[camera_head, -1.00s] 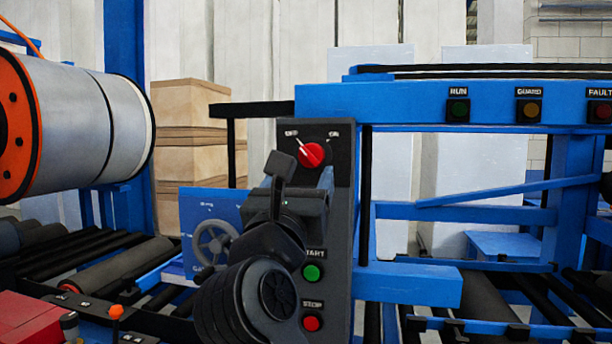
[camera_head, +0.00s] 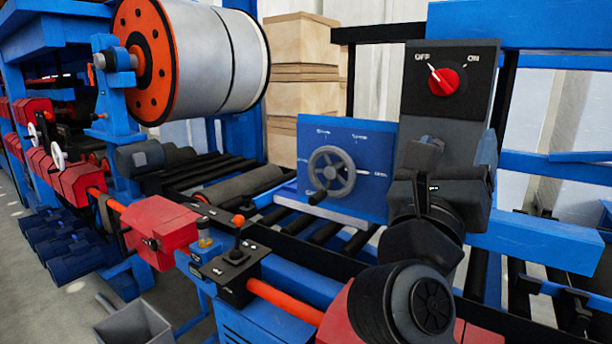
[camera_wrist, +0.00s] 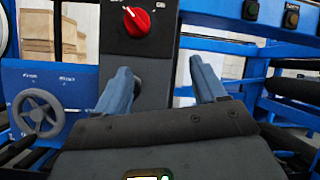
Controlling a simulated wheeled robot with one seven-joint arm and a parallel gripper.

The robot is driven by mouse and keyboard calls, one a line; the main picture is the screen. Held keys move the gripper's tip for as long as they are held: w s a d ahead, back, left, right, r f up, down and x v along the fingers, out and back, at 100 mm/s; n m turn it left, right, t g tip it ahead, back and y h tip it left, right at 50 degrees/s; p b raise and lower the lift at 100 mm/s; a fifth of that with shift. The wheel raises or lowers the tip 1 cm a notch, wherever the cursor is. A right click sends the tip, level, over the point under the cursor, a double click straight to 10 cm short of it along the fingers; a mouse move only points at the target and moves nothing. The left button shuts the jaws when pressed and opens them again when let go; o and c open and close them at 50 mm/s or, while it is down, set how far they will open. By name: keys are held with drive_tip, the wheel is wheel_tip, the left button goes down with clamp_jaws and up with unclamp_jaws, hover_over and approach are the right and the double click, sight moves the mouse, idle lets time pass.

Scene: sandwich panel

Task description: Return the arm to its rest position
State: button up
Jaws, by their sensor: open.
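My arm is raised in front of the dark control panel in the head view, and its dark links cover the panel's lower part. My gripper (camera_wrist: 164,85) shows in the wrist view with two blue-grey fingers apart and nothing between them.
A blue plate with a grey handwheel (camera_head: 332,170) stands left of my arm. A black joystick box (camera_head: 236,268) and red housings (camera_head: 160,228) sit at lower left. A large metal roll (camera_head: 215,62) is at upper left. Blue frame beams (camera_head: 535,243) run close on the right.

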drive_tip(key=s+d+f+n+t+y, duration=0.2)
drive_tip(key=s+f+n+y, duration=0.3)
drive_tip(key=s+f+n, duration=0.55)
drive_tip(key=s+d+f+n+t+y, duration=0.3)
drive_tip(key=s+f+n, duration=0.45)
drive_tip(key=n, duration=0.65)
drive_tip(key=s+a+f+n+g+y, duration=0.1)
drive_tip(key=s+f+n+g+y, duration=0.2)
drive_tip(key=s+f+n, duration=0.3)
drive_tip(key=s+a+f+n+g+y, duration=0.2)
drive_tip(key=s+f+n+g, duration=0.3)
drive_tip(key=s, duration=1.2)
drive_tip(key=f+n+y, duration=0.1)
drive_tip(key=n, duration=0.3)
drive_tip(key=shift+s+a+g, duration=0.15)
drive_tip(key=shift+s+g, duration=0.05)
drive_tip(key=shift+g, duration=0.2)
drive_tip(key=shift+f+n, duration=0.1)
drive_tip(key=shift+n, duration=0.15)
